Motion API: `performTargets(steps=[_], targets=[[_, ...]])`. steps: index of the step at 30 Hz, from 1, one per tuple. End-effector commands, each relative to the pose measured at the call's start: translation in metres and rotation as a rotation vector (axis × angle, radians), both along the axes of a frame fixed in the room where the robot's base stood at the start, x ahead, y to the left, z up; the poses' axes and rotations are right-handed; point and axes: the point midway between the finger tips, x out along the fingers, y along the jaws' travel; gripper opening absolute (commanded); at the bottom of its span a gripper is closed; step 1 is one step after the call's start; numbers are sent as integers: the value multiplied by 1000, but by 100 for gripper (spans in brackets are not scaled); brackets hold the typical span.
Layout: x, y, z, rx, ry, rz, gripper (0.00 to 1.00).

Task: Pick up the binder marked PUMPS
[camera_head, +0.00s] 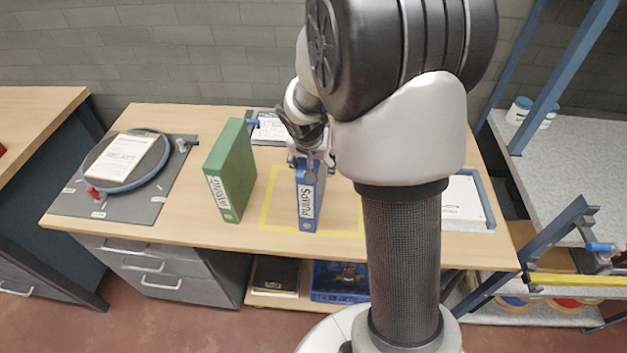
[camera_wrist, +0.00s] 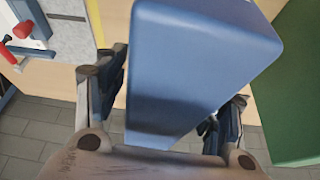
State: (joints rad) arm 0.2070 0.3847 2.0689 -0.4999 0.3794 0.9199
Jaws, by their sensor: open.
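The blue binder marked PUMPS (camera_head: 307,205) stands upright on the wooden desk, inside a yellow outlined area. In the wrist view the blue binder (camera_wrist: 195,65) fills the middle, between the two fingers. My gripper (camera_head: 312,160) is at the top of the binder in the head view. In the wrist view my gripper (camera_wrist: 170,105) is open, with one finger on each side of the binder. Whether either finger touches it I cannot tell. My arm hides part of the desk to the right of the binder.
A green binder marked WIRING (camera_head: 232,172) stands upright just left of the blue one; it also shows in the wrist view (camera_wrist: 295,90). A grey mat (camera_head: 130,208) with a round tray lies at the desk's left. A blue-edged tray (camera_head: 487,205) is at the right.

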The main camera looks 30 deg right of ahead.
Motion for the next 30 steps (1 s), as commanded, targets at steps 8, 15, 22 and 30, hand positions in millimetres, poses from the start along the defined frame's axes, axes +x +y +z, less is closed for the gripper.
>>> performTargets(steps=[8,15,22,30], targets=[[0,0,-3,0,0,0,63],[0,0,-2,0,0,0,63],[0,0,-2,0,0,0,54],[0,0,-2,0,0,0,36]])
